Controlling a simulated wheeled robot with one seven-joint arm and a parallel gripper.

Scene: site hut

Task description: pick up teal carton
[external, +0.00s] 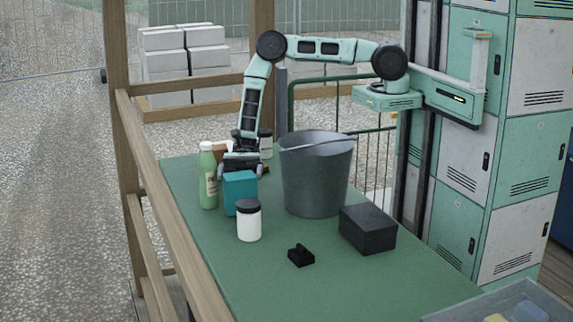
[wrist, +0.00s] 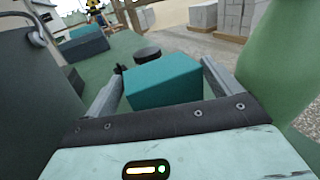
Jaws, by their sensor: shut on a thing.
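The teal carton (external: 239,191) stands on the green table in the external view, below my gripper (external: 239,171). It also shows in the wrist view (wrist: 163,80), between the two fingers of my gripper (wrist: 163,88). My gripper comes down from above and is shut on the carton. The carton looks upright; whether its base touches the table is hard to tell. Its lower part is partly hidden in the external view by a white jar with a black lid (external: 249,222).
A green bottle (external: 208,178) stands close left of the carton. A grey bucket (external: 317,180) stands to the right. A black box (external: 367,229) and a small black object (external: 301,256) lie nearer the front. The table's front middle (external: 265,285) is clear.

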